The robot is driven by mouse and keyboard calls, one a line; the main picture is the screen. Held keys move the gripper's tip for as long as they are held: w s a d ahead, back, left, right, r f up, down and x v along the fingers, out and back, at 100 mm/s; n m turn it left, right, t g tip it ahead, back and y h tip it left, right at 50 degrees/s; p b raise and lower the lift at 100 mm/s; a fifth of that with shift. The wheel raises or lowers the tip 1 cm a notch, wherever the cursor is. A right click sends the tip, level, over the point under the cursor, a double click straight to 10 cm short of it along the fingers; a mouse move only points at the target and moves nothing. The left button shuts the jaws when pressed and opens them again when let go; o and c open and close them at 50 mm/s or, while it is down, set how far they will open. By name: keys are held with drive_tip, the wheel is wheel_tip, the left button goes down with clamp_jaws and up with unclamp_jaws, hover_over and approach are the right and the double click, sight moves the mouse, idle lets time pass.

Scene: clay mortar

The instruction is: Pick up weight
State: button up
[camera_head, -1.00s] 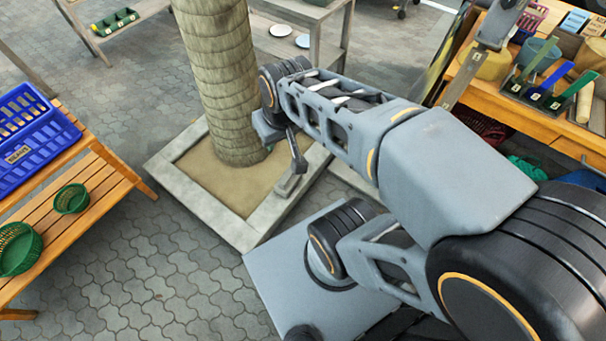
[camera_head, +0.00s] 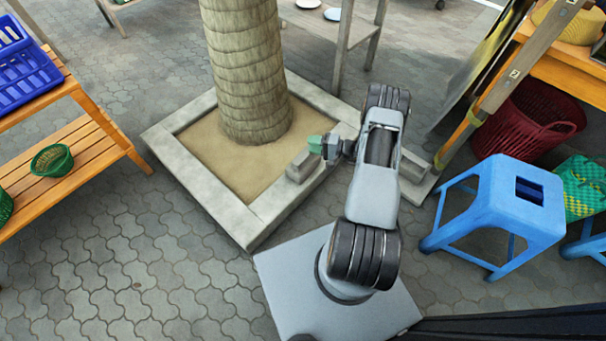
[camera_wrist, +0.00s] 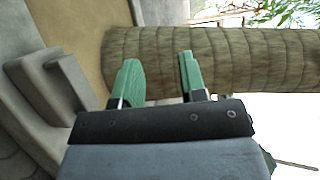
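My gripper (camera_head: 315,145) has green finger pads and is in front of the palm trunk, above the planter's near right rim. In the wrist view, the fingers of my gripper (camera_wrist: 160,75) are apart with nothing between them. A small grey stepped block (camera_head: 301,166) sits on the planter rim, just below and left of my gripper. In the wrist view, a grey stepped block (camera_wrist: 50,85) lies left of the fingers, apart from them. I cannot tell whether this block is the weight. No other clear weight shows.
The palm trunk (camera_head: 246,75) stands in a square concrete planter (camera_head: 205,205). A blue stool (camera_head: 505,205) and a dark red basket (camera_head: 530,120) are at the right. A wooden bench (camera_head: 90,165) with a green basket (camera_head: 52,160) is at the left. Paving between is clear.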

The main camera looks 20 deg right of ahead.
drive_tip(key=s+d+f+m+t+h+b, duration=0.2)
drive_tip(key=d+f+t+h, duration=0.1)
drive_tip(key=f, duration=0.6)
drive_tip(key=s+d+f+m+t+h+b, duration=0.2)
drive_tip(key=f+m+t+b, duration=0.1)
drive_tip(key=f, duration=0.6)
drive_tip(key=h+b, duration=0.1)
drive_tip(key=b, duration=0.1)
approach(306, 157)
drive_tip(key=x, duration=0.4)
drive_tip(key=shift+f+b+x, duration=0.15)
drive_tip(key=shift+b+x, duration=0.45)
drive_tip(key=shift+x, duration=0.9)
drive_tip(key=shift+f+b+x, duration=0.1)
drive_tip(key=shift+b+x, duration=0.45)
drive_tip(key=shift+x, duration=0.9)
drive_tip(key=shift+c, duration=0.3)
clamp_jaws()
drive_tip(key=shift+w+r, duration=0.15)
drive_tip(key=shift+r, duration=0.15)
